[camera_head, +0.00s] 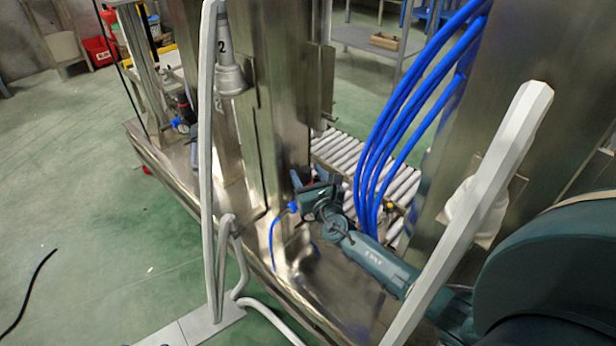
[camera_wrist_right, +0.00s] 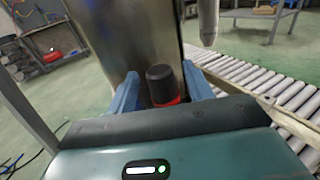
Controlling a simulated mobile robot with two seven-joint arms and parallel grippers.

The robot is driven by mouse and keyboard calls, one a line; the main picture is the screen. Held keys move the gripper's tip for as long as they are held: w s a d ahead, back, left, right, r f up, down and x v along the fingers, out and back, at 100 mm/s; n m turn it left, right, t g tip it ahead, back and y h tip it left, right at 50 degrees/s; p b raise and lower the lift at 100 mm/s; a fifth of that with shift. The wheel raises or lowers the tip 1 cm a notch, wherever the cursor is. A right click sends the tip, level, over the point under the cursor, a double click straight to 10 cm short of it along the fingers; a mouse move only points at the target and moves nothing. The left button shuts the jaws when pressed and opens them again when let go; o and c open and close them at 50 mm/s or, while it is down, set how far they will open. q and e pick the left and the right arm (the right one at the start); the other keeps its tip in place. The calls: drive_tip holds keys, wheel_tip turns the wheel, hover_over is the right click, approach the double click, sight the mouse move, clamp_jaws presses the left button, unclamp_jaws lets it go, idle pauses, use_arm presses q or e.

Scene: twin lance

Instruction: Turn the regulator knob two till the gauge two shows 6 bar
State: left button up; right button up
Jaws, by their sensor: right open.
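A black regulator knob (camera_wrist_right: 162,82) with a red ring below it stands in front of a steel post in the right wrist view. My right gripper (camera_wrist_right: 160,76) is open, with one blue finger on each side of the knob; I cannot tell whether they touch it. In the head view my right gripper (camera_head: 308,186) is at the foot of the steel post, by a blue hose fitting. It hides most of the regulator there. I cannot make out a gauge face or reading. My left gripper is not in view.
Another regulator (camera_head: 183,107) with a blue fitting sits farther left on the steel base. A lance (camera_head: 228,70) marked 2 hangs beside the post. Blue hoses (camera_head: 400,130) run down close to my right arm. A roller conveyor (camera_head: 345,155) lies behind.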

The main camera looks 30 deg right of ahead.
drive_tip(key=shift+c, duration=0.4)
drive_tip(key=c, duration=0.9)
